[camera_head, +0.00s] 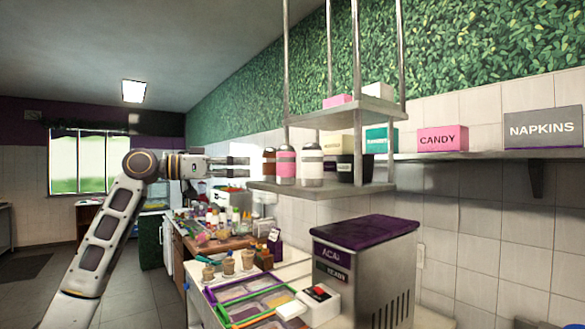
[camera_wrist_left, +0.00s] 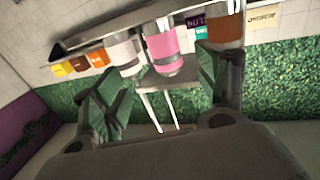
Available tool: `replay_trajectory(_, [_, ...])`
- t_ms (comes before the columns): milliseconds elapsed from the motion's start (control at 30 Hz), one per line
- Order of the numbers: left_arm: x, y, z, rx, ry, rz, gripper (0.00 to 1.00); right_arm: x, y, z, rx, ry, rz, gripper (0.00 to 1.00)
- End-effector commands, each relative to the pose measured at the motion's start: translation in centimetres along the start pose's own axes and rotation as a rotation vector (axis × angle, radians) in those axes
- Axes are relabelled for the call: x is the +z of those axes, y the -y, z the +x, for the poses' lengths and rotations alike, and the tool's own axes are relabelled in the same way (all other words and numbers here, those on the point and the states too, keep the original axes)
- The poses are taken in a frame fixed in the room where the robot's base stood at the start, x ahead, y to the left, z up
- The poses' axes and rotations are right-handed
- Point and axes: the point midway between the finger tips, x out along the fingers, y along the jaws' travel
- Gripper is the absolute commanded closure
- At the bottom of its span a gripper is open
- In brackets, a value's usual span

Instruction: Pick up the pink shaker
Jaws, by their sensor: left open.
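The pink shaker (camera_head: 286,164) stands on the metal shelf, between a brown shaker (camera_head: 269,162) and a white shaker (camera_head: 312,168). My left gripper (camera_head: 244,167) is open and empty, level with the shakers and just left of them. In the left wrist view, the pink shaker (camera_wrist_left: 162,45) lies ahead, between the lines of the two open fingers (camera_wrist_left: 163,85). The white shaker (camera_wrist_left: 122,48) is beyond the left finger and the brown one (camera_wrist_left: 224,28) is beyond the right finger. I cannot tell whether a finger touches any shaker. My right gripper is out of view.
The hanging shelf (camera_head: 330,191) has posts and an upper tier (camera_head: 350,113) above the shakers. A black container (camera_head: 352,167) stands right of them.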

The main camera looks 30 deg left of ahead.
Motion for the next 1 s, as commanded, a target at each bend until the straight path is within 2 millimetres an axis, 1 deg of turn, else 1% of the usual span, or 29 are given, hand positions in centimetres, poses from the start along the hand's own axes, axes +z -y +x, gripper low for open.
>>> replay_trajectory(167, [0.0, 0.0, 0.0, 0.0, 0.0, 0.0, 0.27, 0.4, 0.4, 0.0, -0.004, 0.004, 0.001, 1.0])
replay_trajectory(300, [0.0, 0.0, 0.1, 0.0, 0.0, 0.0, 0.27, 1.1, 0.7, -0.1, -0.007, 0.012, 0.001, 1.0])
replay_trajectory(467, [-0.1, 0.0, 0.7, 0.0, -0.001, 0.0, 0.27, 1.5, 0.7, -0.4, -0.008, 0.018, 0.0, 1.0])
replay_trajectory(767, [-0.2, 0.0, 3.8, 0.001, 0.0, 0.0, 0.27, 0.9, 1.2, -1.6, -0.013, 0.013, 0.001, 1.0])
replay_trajectory(1000, [-0.3, 0.1, 6.5, 0.001, -0.001, 0.0, 0.27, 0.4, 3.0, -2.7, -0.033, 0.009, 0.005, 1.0])
